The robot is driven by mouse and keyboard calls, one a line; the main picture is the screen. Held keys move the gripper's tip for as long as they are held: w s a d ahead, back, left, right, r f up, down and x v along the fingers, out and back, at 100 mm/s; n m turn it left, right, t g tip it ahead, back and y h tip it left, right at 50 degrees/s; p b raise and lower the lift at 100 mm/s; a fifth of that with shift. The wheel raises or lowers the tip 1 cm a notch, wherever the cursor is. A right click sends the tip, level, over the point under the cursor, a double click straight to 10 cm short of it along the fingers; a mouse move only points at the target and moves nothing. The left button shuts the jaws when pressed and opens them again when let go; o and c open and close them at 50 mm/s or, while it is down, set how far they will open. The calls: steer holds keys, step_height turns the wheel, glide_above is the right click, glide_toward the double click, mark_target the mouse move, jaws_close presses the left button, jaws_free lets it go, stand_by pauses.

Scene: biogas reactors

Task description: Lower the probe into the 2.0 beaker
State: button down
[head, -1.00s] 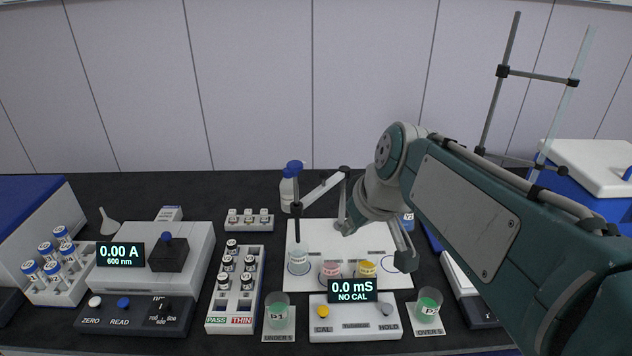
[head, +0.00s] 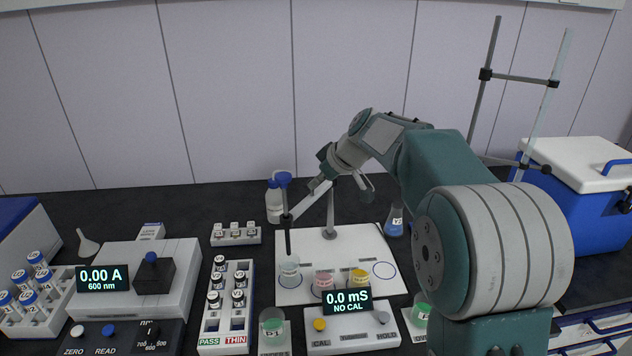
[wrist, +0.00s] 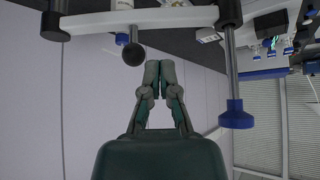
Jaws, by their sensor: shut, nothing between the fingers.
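The probe (head: 287,225) is a dark upright rod with a blue cap, clamped at the left end of a pale swing arm (head: 309,203) on a stand. It hangs over the left, pale blue beaker (head: 289,272); I cannot tell if its tip is below the rim. Pink (head: 323,283) and yellow (head: 358,277) beakers stand to its right. Their labels are too small to read. My gripper (wrist: 160,66) is shut and empty, its fingertips close to the swing arm and its dark ball knob (wrist: 134,54). The probe's blue cap (wrist: 237,115) is right of it in the wrist view.
The conductivity meter (head: 347,302) reads 0.0 mS, NO CAL, in front of the beakers. A white squeeze bottle (head: 274,203) stands behind the probe and a blue flask (head: 394,220) right of the stand. A vial rack (head: 228,300) and a photometer (head: 150,275) are on the left.

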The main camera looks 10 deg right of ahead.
steer(key=x, duration=0.7)
steer(key=shift+a, duration=0.2)
steer(key=s+d+n+g, duration=0.1)
steer(key=d+n, duration=0.1)
steer(key=s+d+n+g+y, duration=0.1)
steer(key=s+d+n, duration=0.1)
steer(key=d, duration=0.1)
steer(key=shift+s, duration=0.1)
stand_by(0.3)
